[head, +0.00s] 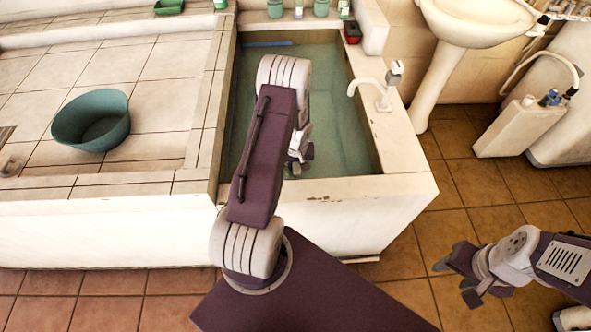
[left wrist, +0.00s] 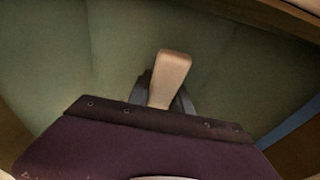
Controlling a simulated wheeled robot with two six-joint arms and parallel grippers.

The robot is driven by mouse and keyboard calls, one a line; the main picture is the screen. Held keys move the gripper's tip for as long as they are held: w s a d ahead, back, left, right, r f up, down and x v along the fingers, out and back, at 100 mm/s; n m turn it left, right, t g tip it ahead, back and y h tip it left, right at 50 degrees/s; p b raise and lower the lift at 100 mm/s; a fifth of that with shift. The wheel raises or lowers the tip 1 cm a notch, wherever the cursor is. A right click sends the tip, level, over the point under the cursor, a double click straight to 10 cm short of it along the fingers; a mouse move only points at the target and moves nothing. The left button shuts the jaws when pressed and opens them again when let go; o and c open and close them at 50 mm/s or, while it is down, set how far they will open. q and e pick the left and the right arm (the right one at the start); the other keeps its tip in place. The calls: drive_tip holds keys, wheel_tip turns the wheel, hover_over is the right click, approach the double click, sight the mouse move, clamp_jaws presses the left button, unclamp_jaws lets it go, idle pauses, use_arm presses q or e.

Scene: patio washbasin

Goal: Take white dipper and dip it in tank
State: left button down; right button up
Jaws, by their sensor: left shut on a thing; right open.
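The tank (head: 370,188) is a pale stone basin with greenish water in it, in the middle of the head view. My left arm reaches over its near rim, and my left gripper (head: 299,162) is above the water, partly hidden by the arm. In the left wrist view my left gripper (left wrist: 170,104) is shut on the pale handle of the white dipper (left wrist: 171,70), with green water beyond. The dipper's cup is hidden, so I cannot tell whether it touches the water. My right gripper (head: 458,274) is open and empty above the tiled floor.
A green tub (head: 91,121) stands on the tiled ledge left of the tank. A white tap (head: 379,93) rises from the tank's right rim. A dark red item (head: 352,32) sits at the back right corner. A washbasin (head: 478,22) stands farther right.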

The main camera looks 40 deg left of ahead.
use_arm(q)
drive_tip(key=shift+r+t+y+b, duration=0.15)
drive_tip(key=shift+t+y+b, duration=0.15)
drive_tip(key=shift+b, duration=2.35)
drive_tip(key=shift+r+b, duration=0.25)
drive_tip(key=shift+b, duration=0.05)
drive_tip(key=p+v, duration=0.4)
drive_tip(key=v, duration=0.1)
drive_tip(key=shift+w+a+r+p, duration=0.15)
drive_tip(key=shift+w+a+p, duration=0.15)
drive_tip(key=shift+w+a, duration=0.1)
wheel_tip(320, 180, up, 21)
drive_tip(key=t+y+p, duration=0.1)
drive_tip(key=p, duration=0.7)
